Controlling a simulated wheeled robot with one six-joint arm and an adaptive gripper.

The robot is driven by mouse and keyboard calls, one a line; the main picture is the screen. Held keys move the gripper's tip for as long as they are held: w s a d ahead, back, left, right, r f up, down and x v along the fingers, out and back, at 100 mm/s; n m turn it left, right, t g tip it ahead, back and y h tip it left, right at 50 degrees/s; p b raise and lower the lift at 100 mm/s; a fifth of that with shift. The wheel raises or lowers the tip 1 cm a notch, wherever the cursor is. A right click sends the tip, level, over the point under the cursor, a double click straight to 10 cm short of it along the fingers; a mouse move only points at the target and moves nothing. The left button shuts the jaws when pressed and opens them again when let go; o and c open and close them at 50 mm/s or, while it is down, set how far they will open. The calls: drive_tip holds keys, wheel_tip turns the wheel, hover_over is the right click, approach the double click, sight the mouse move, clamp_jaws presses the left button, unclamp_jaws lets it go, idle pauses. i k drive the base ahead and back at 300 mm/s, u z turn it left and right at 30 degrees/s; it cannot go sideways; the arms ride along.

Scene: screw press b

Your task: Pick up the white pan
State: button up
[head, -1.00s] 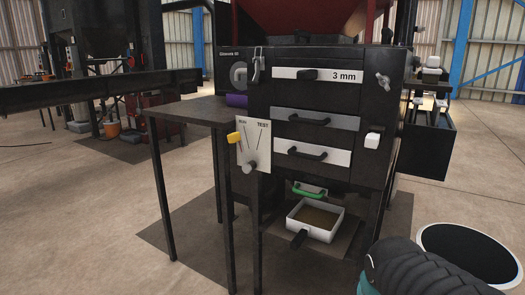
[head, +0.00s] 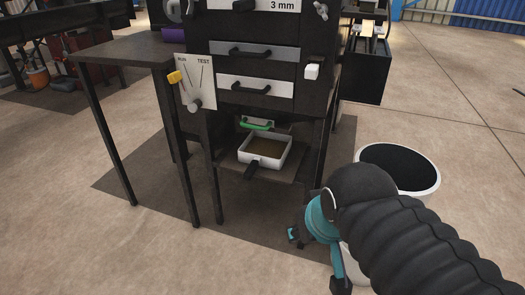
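The white pan (head: 264,162) is a shallow rectangular tray with brownish material inside and a dark handle at its front. It sits upright on a low dark shelf (head: 284,170) under the black machine. A green handle (head: 257,124) shows just behind and above it. My gripper (head: 314,258) is at the lower right, in front of and to the right of the pan and apart from it. My black sleeved arm and teal wrist partly hide it.
The machine (head: 256,62) has drawers with dark handles above the pan, and a RUN/TEST lever panel (head: 195,85) at left. Thin table legs stand left of the shelf. A white bucket (head: 425,190) with dark contents stands behind my arm. Floor in front is clear.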

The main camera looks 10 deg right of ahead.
sight(264, 149)
drive_tip(key=z, duration=1.4)
drive_tip(key=k, duration=0.35)
drive_tip(key=u, duration=0.65)
drive_tip(key=i, duration=0.85)
drive_tip(key=z, duration=0.15)
